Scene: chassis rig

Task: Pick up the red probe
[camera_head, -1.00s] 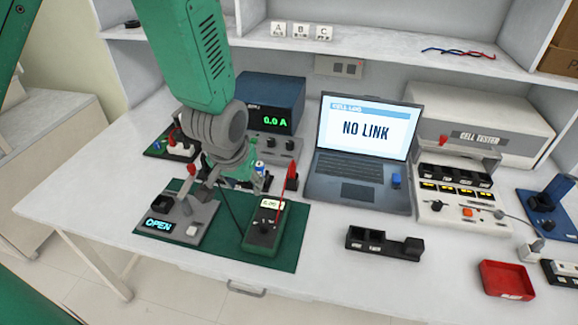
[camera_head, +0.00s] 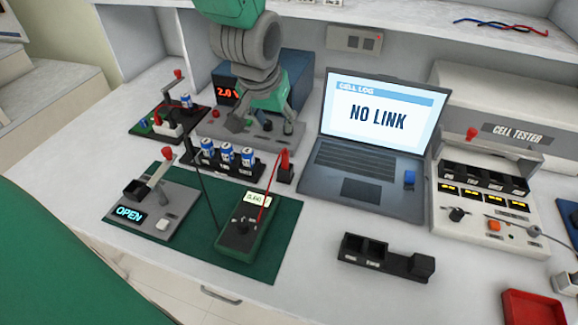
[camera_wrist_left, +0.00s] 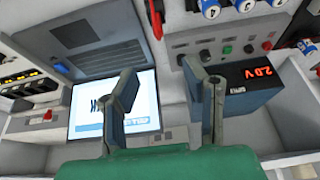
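The red probe (camera_head: 285,162) stands upright in a small black holder just right of the cell rack, behind the green mat. Its red lead runs to the green multimeter (camera_head: 240,232). In the left wrist view the red probe (camera_wrist_left: 155,18) shows at the top edge. My left gripper (camera_head: 268,118) hangs in front of the power supply, behind the probe and apart from it. In the left wrist view its fingers (camera_wrist_left: 160,78) are spread with nothing between them. My right gripper is not in view.
A rack of blue-white cells (camera_head: 222,160) sits left of the probe, and the laptop (camera_head: 365,185) stands close on its right. The power supply (camera_head: 293,78) reads 2.0 V. A lever fixture (camera_head: 180,215) and a black tray (camera_head: 385,262) stand in front.

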